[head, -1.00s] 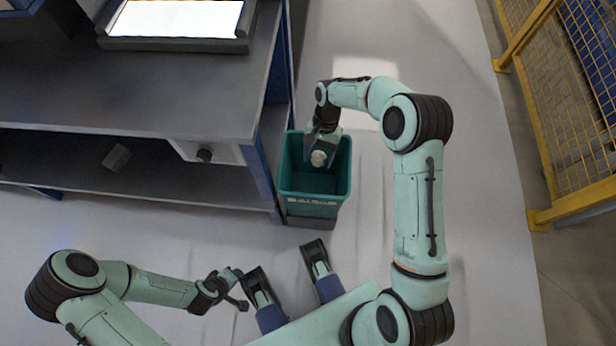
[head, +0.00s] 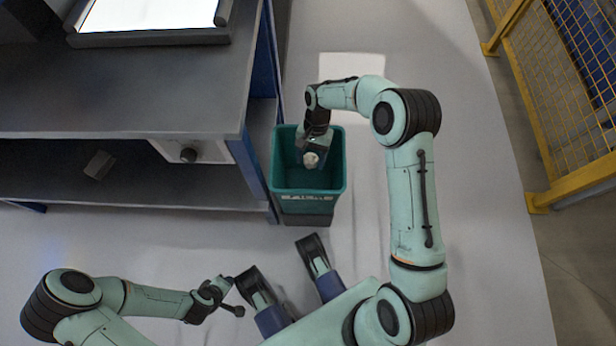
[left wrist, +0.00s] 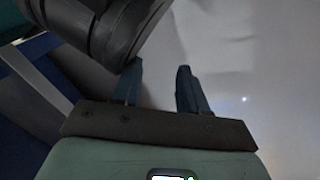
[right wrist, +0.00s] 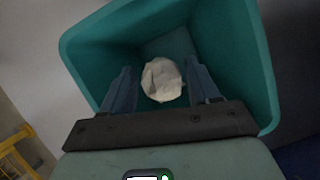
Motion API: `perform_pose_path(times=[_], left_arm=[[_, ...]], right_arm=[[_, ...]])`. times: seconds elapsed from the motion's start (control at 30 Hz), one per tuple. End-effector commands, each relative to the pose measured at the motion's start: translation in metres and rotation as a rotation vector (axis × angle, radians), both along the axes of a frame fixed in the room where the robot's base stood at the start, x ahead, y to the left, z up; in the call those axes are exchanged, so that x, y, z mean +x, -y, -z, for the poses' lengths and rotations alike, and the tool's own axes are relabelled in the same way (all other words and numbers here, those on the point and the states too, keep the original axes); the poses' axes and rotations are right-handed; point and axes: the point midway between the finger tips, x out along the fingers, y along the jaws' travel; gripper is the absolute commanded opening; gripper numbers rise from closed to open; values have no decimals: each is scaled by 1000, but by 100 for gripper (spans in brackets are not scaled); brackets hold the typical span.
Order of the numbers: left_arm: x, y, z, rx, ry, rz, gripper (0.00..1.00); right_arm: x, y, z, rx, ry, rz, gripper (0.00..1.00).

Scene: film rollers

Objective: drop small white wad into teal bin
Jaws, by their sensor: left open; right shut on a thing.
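The small white wad (head: 311,160) is held by my right gripper (head: 311,150), over the opening of the teal bin (head: 308,187). In the right wrist view the crumpled wad (right wrist: 162,80) sits between the two fingers of my right gripper (right wrist: 163,84), with the teal bin's walls (right wrist: 90,50) around it. The bin stands upright on the floor beside the bench. My left gripper (left wrist: 158,82) is open and empty, away from the bin; it also shows at the lower left in the head view (head: 232,298).
A dark workbench (head: 120,100) with a lower shelf and a lit panel (head: 150,15) stands left of the bin. A small grey block (head: 99,164) lies on the shelf. A yellow mesh fence (head: 560,90) is at the right. Pale floor between is clear.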

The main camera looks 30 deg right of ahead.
Motion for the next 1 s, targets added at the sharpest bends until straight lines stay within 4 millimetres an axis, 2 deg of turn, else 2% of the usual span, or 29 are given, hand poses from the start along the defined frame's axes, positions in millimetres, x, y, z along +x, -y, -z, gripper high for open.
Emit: perform_pose_path(times=[0.13, 0.17, 0.23, 0.53, 0.63, 0.77, 1.0], left_arm=[[0, 0, 0, -1, -1, -1, 43], [0, 0, 0, 0, 0, -1, 43], [0, 0, 0, 0, 0, -1, 43], [0, 0, -1, 0, 1, 0, 43], [2, 0, -3, 1, 9, -1, 43], [11, 1, -12, 3, 37, 2, 43], [27, 6, -33, 1, 96, 7, 43]], right_arm=[[0, 0, -1, 0, 0, 0, 32], [0, 0, -1, 0, 0, 0, 67], [0, 0, -1, 0, 0, 0, 90], [0, 0, -1, -1, 1, 0, 90], [2, 2, -7, -1, 2, 0, 90], [8, 8, -27, -2, 5, 1, 90], [22, 23, -79, -1, 5, 1, 90]])
